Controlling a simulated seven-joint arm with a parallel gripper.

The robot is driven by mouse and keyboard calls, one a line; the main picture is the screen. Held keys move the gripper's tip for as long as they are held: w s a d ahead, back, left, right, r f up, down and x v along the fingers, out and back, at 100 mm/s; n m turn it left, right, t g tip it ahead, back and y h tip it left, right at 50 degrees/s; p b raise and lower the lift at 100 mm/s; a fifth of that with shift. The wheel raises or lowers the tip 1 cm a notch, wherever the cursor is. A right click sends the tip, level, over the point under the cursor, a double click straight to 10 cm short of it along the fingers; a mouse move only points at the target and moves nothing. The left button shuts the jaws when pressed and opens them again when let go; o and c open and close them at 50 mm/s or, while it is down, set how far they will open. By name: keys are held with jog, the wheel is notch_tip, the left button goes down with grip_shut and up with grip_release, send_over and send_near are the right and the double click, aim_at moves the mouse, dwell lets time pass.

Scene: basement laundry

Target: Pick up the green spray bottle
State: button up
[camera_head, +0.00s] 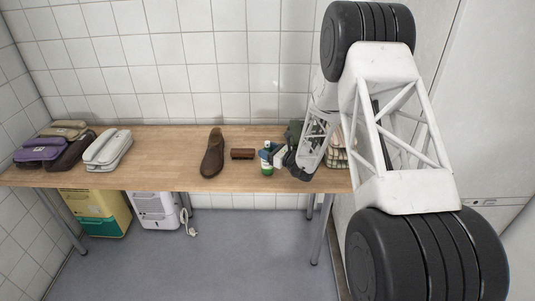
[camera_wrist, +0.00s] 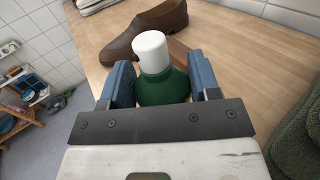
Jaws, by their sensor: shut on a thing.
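The green spray bottle (camera_wrist: 162,88) has a dark green body and a white cap. It stands between the two blue-padded fingers of my gripper (camera_wrist: 161,85) in the wrist view, and my gripper is shut on it. In the head view the bottle (camera_head: 267,170) shows upright near the front right of the wooden table (camera_head: 170,145), with my gripper (camera_head: 273,155) reaching it from the right. I cannot tell whether its base touches the table. Its lower part is hidden by my gripper in the wrist view.
A brown shoe (camera_head: 212,155) and a small brown box (camera_head: 243,154) lie left of the bottle. A dark green item (camera_head: 293,133) and a checked basket (camera_head: 336,157) are close on the right. Several cases (camera_head: 107,150) lie far left. The table between cases and shoe is clear.

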aim_at(269, 144)
jog(key=shift+r, duration=0.95)
jog(key=shift+s+r, duration=0.1)
jog(key=shift+r, duration=0.75)
jog(key=s+d+r, duration=0.1)
jog(key=s+d, duration=0.2)
jog(key=s, duration=1.2)
jog(key=shift+s+d, duration=0.2)
jog(key=shift+s, duration=0.05)
jog(key=shift+r, duration=0.1)
